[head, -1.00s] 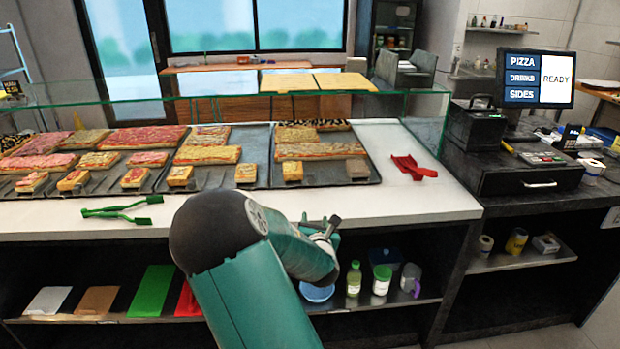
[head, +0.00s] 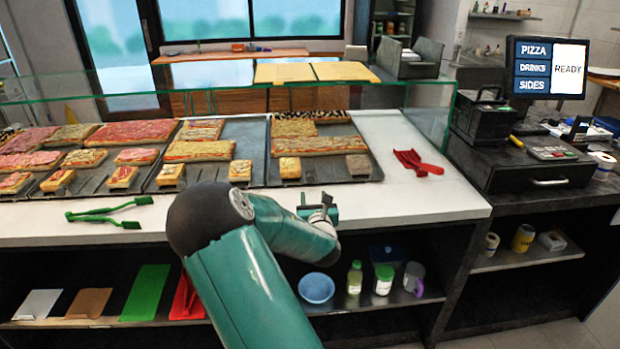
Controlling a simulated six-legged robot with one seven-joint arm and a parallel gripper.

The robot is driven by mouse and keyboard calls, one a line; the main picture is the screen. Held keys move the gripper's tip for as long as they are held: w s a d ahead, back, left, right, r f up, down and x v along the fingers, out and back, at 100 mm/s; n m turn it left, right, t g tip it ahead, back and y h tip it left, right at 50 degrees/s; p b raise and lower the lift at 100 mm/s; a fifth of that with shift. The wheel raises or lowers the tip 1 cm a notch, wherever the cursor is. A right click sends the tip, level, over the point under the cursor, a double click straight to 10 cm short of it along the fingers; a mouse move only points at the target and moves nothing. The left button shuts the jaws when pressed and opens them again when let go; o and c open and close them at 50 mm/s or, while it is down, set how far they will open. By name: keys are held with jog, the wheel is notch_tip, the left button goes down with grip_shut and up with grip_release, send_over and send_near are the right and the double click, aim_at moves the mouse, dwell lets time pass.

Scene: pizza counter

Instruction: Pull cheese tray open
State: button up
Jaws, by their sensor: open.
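The rightmost tray (head: 324,170) holds yellowish, cheese-like slabs and small squares, and may be the cheese tray; I cannot tell for certain. The tray to its left (head: 210,174) holds more topped slabs and squares. My gripper (head: 325,207) is open, at the end of my green arm, over the counter's front part. In the picture it is just below the rightmost tray's front edge. It appears apart from the tray, and its fingertips are small and hard to make out.
The counter between is clear. A blue bowl (head: 316,288), bottle and jars stand on the shelf below. The register (head: 530,165) is at right.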

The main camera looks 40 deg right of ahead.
aim_at(310, 179)
jog(key=x, duration=1.1)
jog(key=shift+w+d+f, duration=0.1)
grip_shut()
